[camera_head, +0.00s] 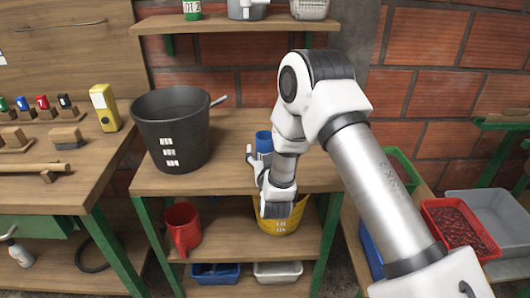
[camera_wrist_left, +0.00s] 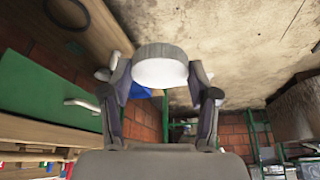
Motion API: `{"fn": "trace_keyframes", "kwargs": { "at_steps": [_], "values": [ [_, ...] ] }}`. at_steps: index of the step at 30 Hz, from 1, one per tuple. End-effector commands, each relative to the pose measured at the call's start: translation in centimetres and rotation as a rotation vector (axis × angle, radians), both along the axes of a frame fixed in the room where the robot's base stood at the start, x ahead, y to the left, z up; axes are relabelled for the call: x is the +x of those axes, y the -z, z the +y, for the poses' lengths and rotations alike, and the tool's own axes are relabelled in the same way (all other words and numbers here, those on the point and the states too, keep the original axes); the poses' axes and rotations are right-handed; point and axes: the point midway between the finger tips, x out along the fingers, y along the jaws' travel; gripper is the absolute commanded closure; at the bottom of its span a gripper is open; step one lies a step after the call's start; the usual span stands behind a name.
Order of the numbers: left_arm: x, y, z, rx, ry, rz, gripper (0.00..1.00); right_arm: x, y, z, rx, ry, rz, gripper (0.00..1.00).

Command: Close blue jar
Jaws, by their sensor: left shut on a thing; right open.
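A small blue jar (camera_head: 263,136) stands on the middle wooden table in the head view, with its lower part partly hidden by my right gripper. My right gripper (camera_head: 256,168) is open, with its fingers close beside the jar; I cannot tell if they touch it. In the left wrist view my left gripper (camera_wrist_left: 160,80) is shut on a round, pale, lid-like disc (camera_wrist_left: 160,68) with a grey rim. My left gripper does not show in the head view.
A black bucket (camera_head: 172,130) stands on the table to the left of the jar. A yellow bucket (camera_head: 285,217) and a red jug (camera_head: 183,228) are on the shelf below. A red crate (camera_head: 433,212) and a grey crate (camera_head: 500,210) lie at right.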

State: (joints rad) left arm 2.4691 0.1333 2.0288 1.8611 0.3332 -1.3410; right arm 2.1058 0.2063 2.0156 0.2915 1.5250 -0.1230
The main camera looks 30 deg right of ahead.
Motion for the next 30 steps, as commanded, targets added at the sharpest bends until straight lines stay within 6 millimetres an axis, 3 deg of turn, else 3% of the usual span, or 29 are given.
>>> {"fn": "trace_keyframes", "kwargs": {
  "at_steps": [8, 23, 30],
  "values": [
    [0.8, 0.4, -2.8, 0.004, 0.147, -0.001, 0.50, 0.0, 0.0, 0.0, 0.000, 0.000, 0.001, 0.24],
    [1.4, 2.9, -13.9, 0.003, 0.709, 0.004, 0.50, 0.0, -0.2, 0.0, 0.000, 0.000, 0.001, 0.24],
    [1.4, 3.3, -13.6, 0.001, 0.693, 0.001, 0.50, -3.2, 0.3, 1.6, 0.000, -0.002, 0.006, 0.24]
  ]
}}
